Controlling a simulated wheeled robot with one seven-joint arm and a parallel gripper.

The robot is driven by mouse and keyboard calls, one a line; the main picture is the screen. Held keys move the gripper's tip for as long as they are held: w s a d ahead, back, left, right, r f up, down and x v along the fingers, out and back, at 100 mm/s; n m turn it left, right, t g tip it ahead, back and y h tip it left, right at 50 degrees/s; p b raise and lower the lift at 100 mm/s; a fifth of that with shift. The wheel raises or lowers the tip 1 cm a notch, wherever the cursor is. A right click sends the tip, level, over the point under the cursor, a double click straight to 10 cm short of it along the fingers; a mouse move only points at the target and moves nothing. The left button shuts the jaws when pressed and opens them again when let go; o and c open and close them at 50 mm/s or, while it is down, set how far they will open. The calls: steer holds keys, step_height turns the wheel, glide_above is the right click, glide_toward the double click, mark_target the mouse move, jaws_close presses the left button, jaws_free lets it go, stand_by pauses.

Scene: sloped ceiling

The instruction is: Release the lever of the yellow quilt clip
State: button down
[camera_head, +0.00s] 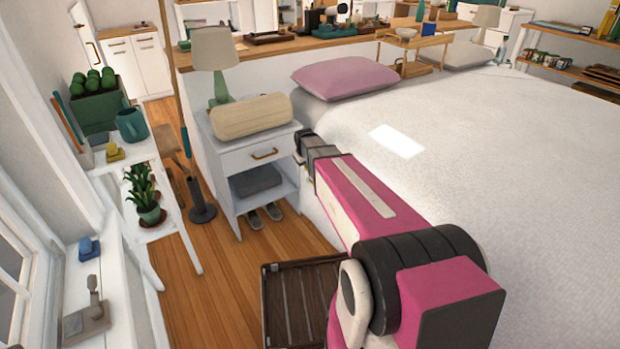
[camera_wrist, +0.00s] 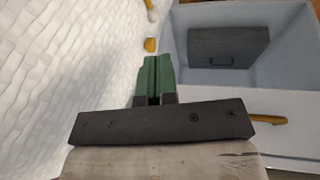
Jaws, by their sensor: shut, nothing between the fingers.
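A small yellow piece (camera_wrist: 150,45), likely the yellow quilt clip, shows in the wrist view at the edge of the white quilt (camera_wrist: 80,60). It lies just beyond the fingertips; I cannot make out its lever or whether the fingers touch it. My gripper (camera_wrist: 152,62) has green fingers that are shut together with nothing between them. In the head view my arm reaches to the gap between bed and nightstand; the clip is not visible there and my fingertips are hard to make out.
The white nightstand (camera_head: 234,160) stands close beside my gripper, with a gold drawer handle (camera_wrist: 267,118) and a grey box (camera_wrist: 228,45) in its open shelf. A cream bolster (camera_head: 250,115) lies on top. A dark slatted crate (camera_head: 300,300) stands on the floor.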

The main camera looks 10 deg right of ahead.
glide_above(311, 182)
steer(key=s+a, duration=0.1)
steer(key=a, duration=0.1)
step_height(311, 182, down, 10)
steer(key=shift+w+d+f, duration=0.1)
steer(key=shift+d+f, duration=0.3)
steer(key=shift+f, duration=0.25)
steer(key=shift+d+f, duration=0.4)
steer(key=shift+f, duration=0.25)
steer(key=shift+w+a+f+g+h, duration=0.1)
steer(key=shift+w+f+g+h, duration=0.1)
steer(key=shift+f+g, duration=0.35)
steer(key=shift+w+a+f+g+h, duration=0.15)
steer(key=shift+f+g, duration=0.1)
steer(key=shift+f, duration=0.45)
steer(key=shift+d+r, duration=0.1)
steer(key=shift+r, duration=0.05)
